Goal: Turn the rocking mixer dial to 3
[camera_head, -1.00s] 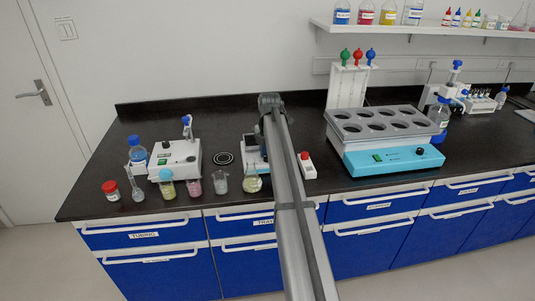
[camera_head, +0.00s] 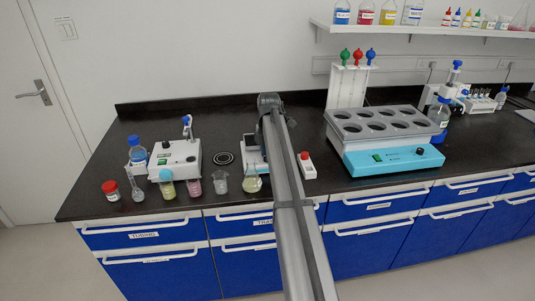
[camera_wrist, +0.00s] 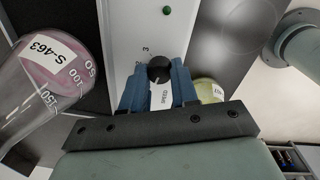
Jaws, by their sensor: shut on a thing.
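A black round dial (camera_wrist: 158,68) sits on a white panel (camera_wrist: 125,25) in the wrist view. The printed numbers 2 and 3 show at its upper left; the dial's pointer cannot be read clearly. The blue fingers of my gripper (camera_wrist: 159,77) are closed on the dial from both sides. In the head view a white device (camera_head: 250,152) is partly hidden behind my arm, and my gripper and the dial are hidden there. I cannot tell for certain that this is the device under the gripper.
A flask with pink contents marked S-463 (camera_wrist: 50,75) stands close at the left in the wrist view. A yellow-green vessel (camera_wrist: 208,90) is close at the right. In the head view, a teal-based device with a holed tray (camera_head: 395,160) stands to the right.

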